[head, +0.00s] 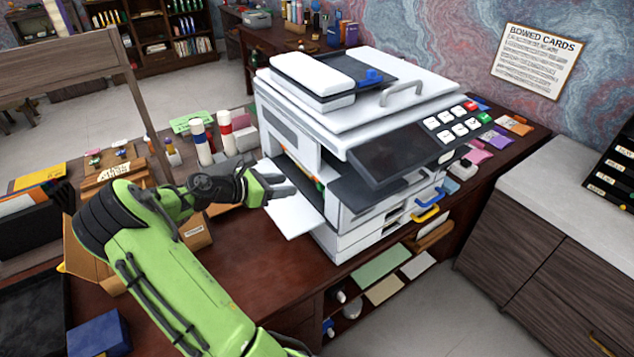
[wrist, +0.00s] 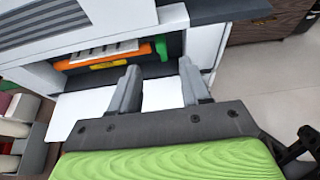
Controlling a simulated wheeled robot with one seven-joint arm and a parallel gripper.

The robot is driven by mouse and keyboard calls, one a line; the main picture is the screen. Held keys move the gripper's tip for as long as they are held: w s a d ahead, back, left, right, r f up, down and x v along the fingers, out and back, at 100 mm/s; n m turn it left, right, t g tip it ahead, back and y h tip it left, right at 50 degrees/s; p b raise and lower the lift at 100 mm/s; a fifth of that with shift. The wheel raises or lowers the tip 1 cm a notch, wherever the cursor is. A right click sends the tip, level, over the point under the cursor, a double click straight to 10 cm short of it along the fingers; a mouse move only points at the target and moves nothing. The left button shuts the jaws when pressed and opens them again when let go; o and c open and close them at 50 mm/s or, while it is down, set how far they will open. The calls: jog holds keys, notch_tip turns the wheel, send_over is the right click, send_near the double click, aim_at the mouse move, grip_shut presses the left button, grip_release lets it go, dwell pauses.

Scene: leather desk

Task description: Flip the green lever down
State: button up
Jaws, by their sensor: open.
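The white printer (head: 345,85) stands on the dark desk with its side panel (head: 298,217) folded down and its inside showing. The green lever (wrist: 162,46) is in that opening, at the right end of an orange part (wrist: 120,52), and looks upright in the wrist view. In the head view only a small bit of green (head: 320,187) shows past my gripper. My gripper (head: 287,182) is open and empty, just outside the opening and above the panel. In the wrist view its two fingers (wrist: 160,75) point toward the lever, apart from it.
White and red-banded bottles (head: 200,140) stand on the desk behind my gripper. A cardboard box (head: 195,232) is near my forearm. A blue box (head: 98,335) lies at the front left.

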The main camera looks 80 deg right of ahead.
aim_at(323, 191)
jog(key=x, duration=1.2)
jog(key=shift+w+f, duration=0.1)
jog(key=shift+f, duration=0.05)
jog(key=shift+c, duration=0.2)
grip_shut()
